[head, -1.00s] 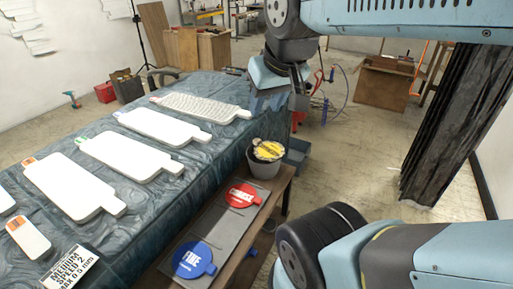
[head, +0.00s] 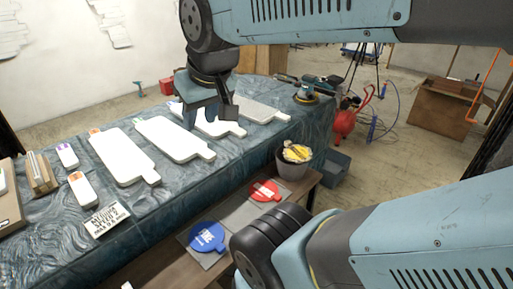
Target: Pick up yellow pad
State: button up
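My gripper (head: 207,115) points down above the white boards on the table, left of and apart from the yellow pad. Its fingers look spread with nothing between them. It hides part of a board behind it.
Several white boards (head: 124,157) lie on the draped table (head: 190,185). A sander (head: 306,95) stands at its far end. A sign (head: 106,218) lies at the near left. A red tank (head: 348,124) and a blue-grey bin (head: 334,167) are on the floor.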

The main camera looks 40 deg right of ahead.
aim_at(299, 154)
jog(key=z, duration=0.7)
jog(key=i, duration=0.1)
jog(key=u, duration=2.35)
jog(key=k, duration=2)
jog(key=z, duration=1.45)
jog(key=i, duration=1.05)
jog(key=z, duration=0.05)
